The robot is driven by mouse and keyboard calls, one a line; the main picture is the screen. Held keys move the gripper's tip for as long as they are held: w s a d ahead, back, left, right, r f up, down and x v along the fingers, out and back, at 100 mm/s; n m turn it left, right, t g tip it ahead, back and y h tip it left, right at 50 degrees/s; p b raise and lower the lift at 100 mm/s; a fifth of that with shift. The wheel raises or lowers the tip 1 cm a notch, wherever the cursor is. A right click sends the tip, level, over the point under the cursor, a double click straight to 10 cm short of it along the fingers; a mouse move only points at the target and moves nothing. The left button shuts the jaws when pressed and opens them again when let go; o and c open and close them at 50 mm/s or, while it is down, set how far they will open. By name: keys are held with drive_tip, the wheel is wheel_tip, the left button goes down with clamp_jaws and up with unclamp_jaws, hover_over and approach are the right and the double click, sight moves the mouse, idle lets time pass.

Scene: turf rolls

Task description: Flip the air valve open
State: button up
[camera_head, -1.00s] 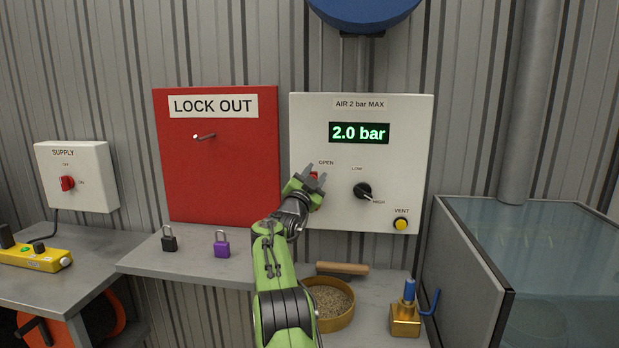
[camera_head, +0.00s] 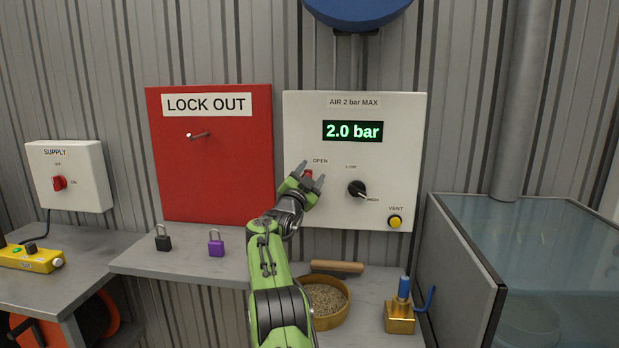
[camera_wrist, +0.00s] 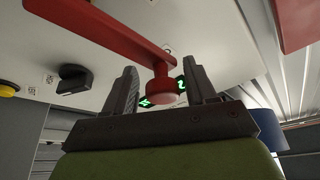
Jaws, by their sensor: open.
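The air panel (camera_head: 400,110) is a white box on the wall, and its display (camera_head: 353,131) reads 2.0 bar. The red air valve (camera_head: 308,174) sits under the OPEN label, mostly hidden behind my gripper in the head view. In the wrist view the valve's long red lever (camera_wrist: 95,32) runs from upper left to a round red knob (camera_wrist: 162,88). My gripper (camera_head: 312,174) is open at the panel. In the wrist view the knob appears between the two fingers of my gripper (camera_wrist: 163,90); I cannot tell whether they touch it.
A black LOW/HIGH knob (camera_head: 357,189) and yellow VENT button (camera_head: 394,221) are right of the valve. The red lockout board (camera_head: 215,185) is on the left. On the bench are padlocks (camera_head: 216,244), a round bowl (camera_head: 340,316) and a brass block (camera_head: 399,318).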

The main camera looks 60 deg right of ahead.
drive_tip(key=shift+a+f+b, duration=0.25)
drive_tip(key=shift+a+b, duration=0.25)
drive_tip(key=shift+b, duration=0.05)
drive_tip(key=b+v, duration=0.2)
drive_tip(key=v, duration=1.2)
drive_tip(key=shift+s+a+b, duration=0.25)
drive_tip(key=shift+a+b, duration=0.05)
drive_tip(key=shift+b, duration=0.1)
